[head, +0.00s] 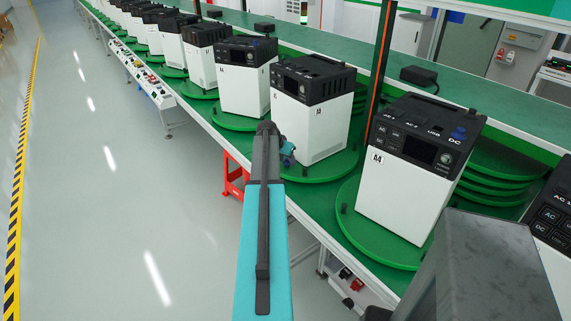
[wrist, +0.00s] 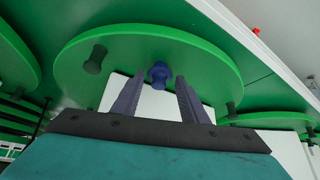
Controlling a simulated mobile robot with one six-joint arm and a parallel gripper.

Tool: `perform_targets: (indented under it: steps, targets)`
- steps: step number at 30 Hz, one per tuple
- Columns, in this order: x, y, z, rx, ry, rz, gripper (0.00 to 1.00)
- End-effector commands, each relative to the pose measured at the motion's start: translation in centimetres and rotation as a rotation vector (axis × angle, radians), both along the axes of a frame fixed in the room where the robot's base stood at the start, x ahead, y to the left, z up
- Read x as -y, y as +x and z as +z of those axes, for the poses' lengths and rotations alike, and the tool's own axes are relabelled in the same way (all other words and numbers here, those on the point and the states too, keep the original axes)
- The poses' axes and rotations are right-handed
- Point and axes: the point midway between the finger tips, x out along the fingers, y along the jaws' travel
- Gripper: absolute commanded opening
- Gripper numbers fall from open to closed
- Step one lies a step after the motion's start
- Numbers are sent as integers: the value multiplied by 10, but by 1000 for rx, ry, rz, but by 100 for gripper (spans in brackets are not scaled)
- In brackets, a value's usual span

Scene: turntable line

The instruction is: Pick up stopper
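A dark blue stopper (wrist: 159,72) stands near the rim of a green turntable disc (wrist: 205,62) in the wrist view. My gripper (wrist: 160,82) is open, with one dark finger on each side of the stopper's line. The stopper sits between or just beyond the fingertips; I cannot tell whether either finger touches it. In the head view my gripper (head: 288,156) is beside the turntables at the bench's front edge, partly hidden by my arm, and the stopper cannot be made out there.
Black stoppers (wrist: 95,60) stand elsewhere on the disc. White units with black tops, including one labelled A4 (head: 395,195), stand on turntables along the green bench (head: 480,100). A blue knob (head: 458,133) is on the A4 unit. The floor (head: 110,190) at left is clear.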

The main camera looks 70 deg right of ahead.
Motion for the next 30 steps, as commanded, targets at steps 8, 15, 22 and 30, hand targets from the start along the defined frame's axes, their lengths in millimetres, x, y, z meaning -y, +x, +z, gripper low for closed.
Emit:
perform_targets:
  steps: [8, 15, 22, 30]
  targets:
    - [4, -1, -7, 0, 0, 0, 40]
    - [4, -1, -7, 1, 0, -1, 40]
    - [4, -1, -7, 1, 0, -1, 35]
    - [4, -1, -7, 1, 0, -1, 9]
